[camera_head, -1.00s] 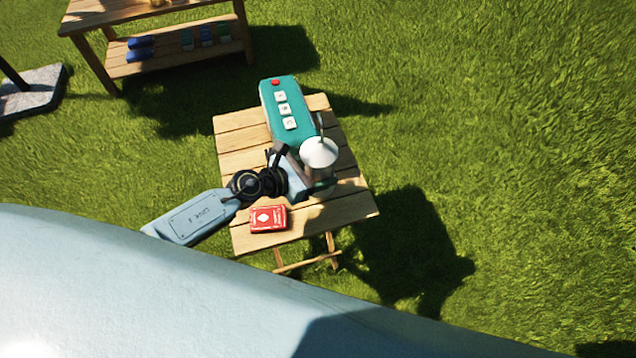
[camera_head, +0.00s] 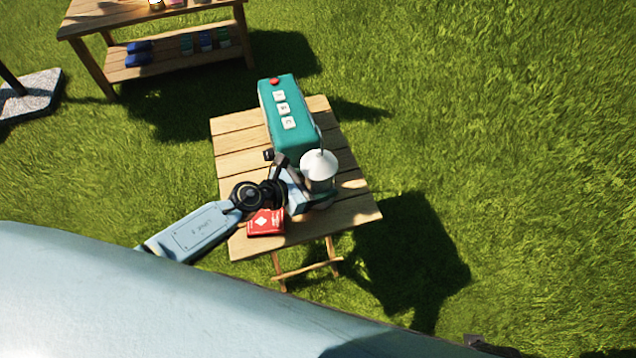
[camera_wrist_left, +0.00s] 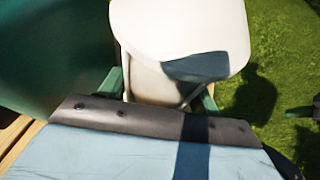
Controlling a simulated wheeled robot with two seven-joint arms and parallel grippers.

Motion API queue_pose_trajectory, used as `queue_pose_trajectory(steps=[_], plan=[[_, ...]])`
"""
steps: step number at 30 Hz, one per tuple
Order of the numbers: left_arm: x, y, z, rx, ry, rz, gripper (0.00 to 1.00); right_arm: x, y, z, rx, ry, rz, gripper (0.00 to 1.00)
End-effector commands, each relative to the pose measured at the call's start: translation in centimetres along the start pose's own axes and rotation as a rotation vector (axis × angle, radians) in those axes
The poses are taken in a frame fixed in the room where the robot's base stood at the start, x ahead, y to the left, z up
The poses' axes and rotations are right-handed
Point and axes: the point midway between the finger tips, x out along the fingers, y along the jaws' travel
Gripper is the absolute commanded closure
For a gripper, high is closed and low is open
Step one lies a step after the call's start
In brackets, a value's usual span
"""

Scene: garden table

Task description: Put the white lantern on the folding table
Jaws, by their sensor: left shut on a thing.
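The white lantern (camera_head: 319,166) has a pale domed cap and a glassy lower body. It stands upright over the right part of the wooden folding table (camera_head: 240,140). My left gripper (camera_head: 304,190) reaches in from the left and is shut on the lantern. In the left wrist view the lantern's white cap (camera_wrist_left: 185,35) is large, with the green fingers on both sides of its body below. Its base is partly hidden by my gripper, so I cannot tell whether it touches the tabletop.
A teal box (camera_head: 287,115) with a red knob stands on the table just behind the lantern. A red card box (camera_head: 265,222) lies at the front edge. A wooden shelf table (camera_head: 180,63) stands at the back left. Grass (camera_head: 500,150) is open to the right.

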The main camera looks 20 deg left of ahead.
Motion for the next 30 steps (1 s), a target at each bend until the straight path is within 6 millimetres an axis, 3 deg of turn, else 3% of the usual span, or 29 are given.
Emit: queue_pose_trajectory(steps=[15, 16, 20, 30], plan=[[0.15, 0.04, -0.14, 0.0, -0.003, 0.001, 0.73, -0.5, -0.2, -0.63, 0.001, 0.009, -0.002, 1.0], [0.11, 0.0, -0.27, 0.0, 0.0, 0.0, 0.34, -0.61, -0.22, -0.71, 0.001, 0.01, -0.003, 1.0], [0.1, 0.01, -0.24, 0.0, 0.0, 0.0, 0.17, -0.64, -0.23, -0.68, 0.0, 0.008, -0.003, 1.0], [0.06, 0.01, -0.16, 0.0, 0.0, 0.0, 0.15, -0.63, -0.25, -0.6, 0.0, 0.007, -0.003, 1.0]])
